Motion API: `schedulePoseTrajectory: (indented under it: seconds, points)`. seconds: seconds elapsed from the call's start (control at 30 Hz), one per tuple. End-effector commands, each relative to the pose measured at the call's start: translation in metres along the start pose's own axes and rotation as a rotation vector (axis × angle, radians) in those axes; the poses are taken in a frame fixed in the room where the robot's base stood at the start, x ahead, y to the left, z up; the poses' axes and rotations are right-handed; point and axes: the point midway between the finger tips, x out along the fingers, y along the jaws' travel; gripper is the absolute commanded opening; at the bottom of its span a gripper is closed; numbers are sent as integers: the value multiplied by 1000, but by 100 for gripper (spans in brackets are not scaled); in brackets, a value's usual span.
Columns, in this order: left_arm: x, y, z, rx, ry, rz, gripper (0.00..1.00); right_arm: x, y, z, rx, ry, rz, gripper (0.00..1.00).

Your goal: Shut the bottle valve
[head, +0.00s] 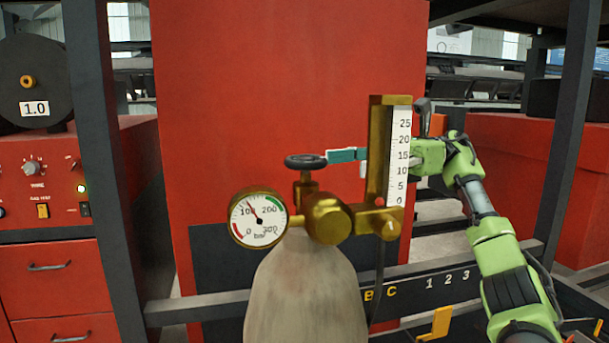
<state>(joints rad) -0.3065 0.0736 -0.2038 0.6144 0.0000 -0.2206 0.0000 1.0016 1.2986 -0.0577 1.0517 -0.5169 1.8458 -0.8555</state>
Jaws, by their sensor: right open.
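The grey gas bottle (305,295) stands upright in the middle of the head view. On top is a brass valve with a dark round handwheel (304,161). My right gripper (332,156) comes in from the right, behind the brass flowmeter (378,150). Its teal fingertips show left of the flowmeter, at the right edge of the handwheel; I cannot tell whether they touch it. The gripper is open, and part of it is hidden by the flowmeter. My left gripper is not in view.
A round pressure gauge (258,218) reads near 100 bar, left of the brass regulator (327,218). A dark hose (379,285) hangs below the flowmeter. A red panel (230,90) stands behind, with dark frame posts (105,170) either side. A red welding machine (50,190) is at left.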

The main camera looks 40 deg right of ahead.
Motion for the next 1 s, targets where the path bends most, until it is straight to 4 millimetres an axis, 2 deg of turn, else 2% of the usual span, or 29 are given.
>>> schedulePoseTrajectory:
  seconds: [0.3,0.5,0.7,0.97,1.0]
  points:
    - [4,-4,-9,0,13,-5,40,54,0,-1,3,4,2,63]
    - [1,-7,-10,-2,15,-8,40,81,0,0,2,3,1,63]
    - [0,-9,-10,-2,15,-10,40,92,0,0,2,0,-2,63]
    - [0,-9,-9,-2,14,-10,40,92,0,0,2,0,-2,63]
    - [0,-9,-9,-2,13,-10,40,92,0,0,2,0,-2,55]
